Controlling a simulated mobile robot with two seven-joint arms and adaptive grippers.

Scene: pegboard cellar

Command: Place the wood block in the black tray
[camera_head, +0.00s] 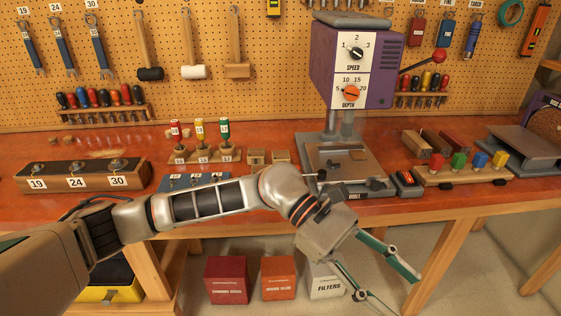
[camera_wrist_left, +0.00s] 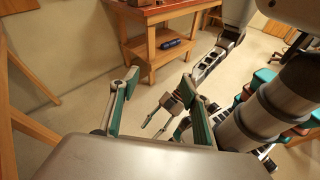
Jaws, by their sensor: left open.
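My left gripper (camera_head: 390,276) is open and empty in front of the bench, below its front edge. Its two green-lined fingers spread apart in the left wrist view (camera_wrist_left: 157,95), with only floor and my own arm parts between them. Three wood blocks of light, dark and reddish colour lie at the right of the bench; the light wood block (camera_head: 416,143) is the leftmost. I cannot tell which block the task names. No black tray can be made out. My right gripper (camera_wrist_left: 158,120) shows small in the left wrist view; its jaw opening is unclear.
The orange-topped bench (camera_head: 245,206) spans the view. A purple drill press (camera_head: 324,85) stands at its middle. A rack of coloured pegs (camera_head: 465,175) lies right of it. Red (camera_head: 227,279) and orange boxes (camera_head: 279,277) stand below the bench, where some floor is free.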

